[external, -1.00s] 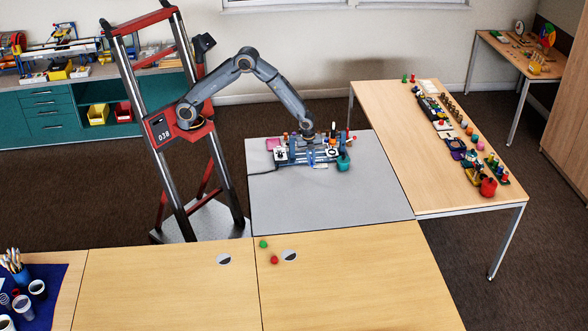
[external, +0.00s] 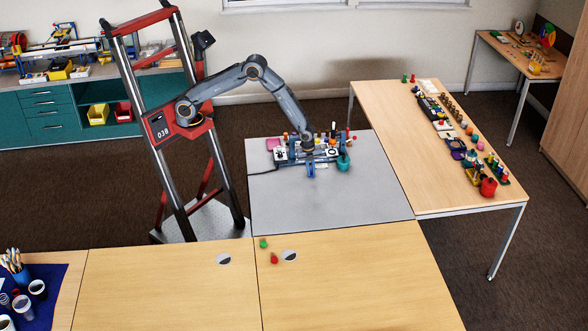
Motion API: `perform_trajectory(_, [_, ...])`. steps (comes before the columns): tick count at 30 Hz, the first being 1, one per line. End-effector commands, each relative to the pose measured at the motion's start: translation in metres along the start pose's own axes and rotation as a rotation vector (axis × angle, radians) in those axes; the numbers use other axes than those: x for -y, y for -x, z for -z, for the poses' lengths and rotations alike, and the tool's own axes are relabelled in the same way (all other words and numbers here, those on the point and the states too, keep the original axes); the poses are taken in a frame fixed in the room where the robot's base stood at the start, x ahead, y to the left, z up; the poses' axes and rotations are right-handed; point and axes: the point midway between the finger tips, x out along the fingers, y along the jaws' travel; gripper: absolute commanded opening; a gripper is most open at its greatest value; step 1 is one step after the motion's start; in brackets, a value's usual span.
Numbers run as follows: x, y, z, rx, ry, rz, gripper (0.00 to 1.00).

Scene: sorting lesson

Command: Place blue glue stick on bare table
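My gripper (external: 310,160) is at the front edge of a cluster of small items on the grey table (external: 330,200), pointing down. A small blue upright shape (external: 311,170) shows just below my gripper, at or close above the grey surface. It may be the blue glue stick, but it is too small to be sure. Whether my gripper is open or shut on it cannot be seen at this size.
A teal cup (external: 344,162) stands close to the right of my gripper. The front of the grey table is clear. A wooden table (external: 445,195) with many small items stands at right.

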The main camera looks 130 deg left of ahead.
Motion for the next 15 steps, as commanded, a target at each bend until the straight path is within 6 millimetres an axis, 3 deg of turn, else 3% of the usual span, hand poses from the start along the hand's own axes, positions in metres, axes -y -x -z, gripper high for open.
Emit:
perform_trajectory(3, [-0.0005,0.0000,-0.0001,0.000,0.000,-0.001,0.29])
perform_trajectory(15, [0.0000,0.0074,0.0002,0.000,0.000,-0.001,0.29])
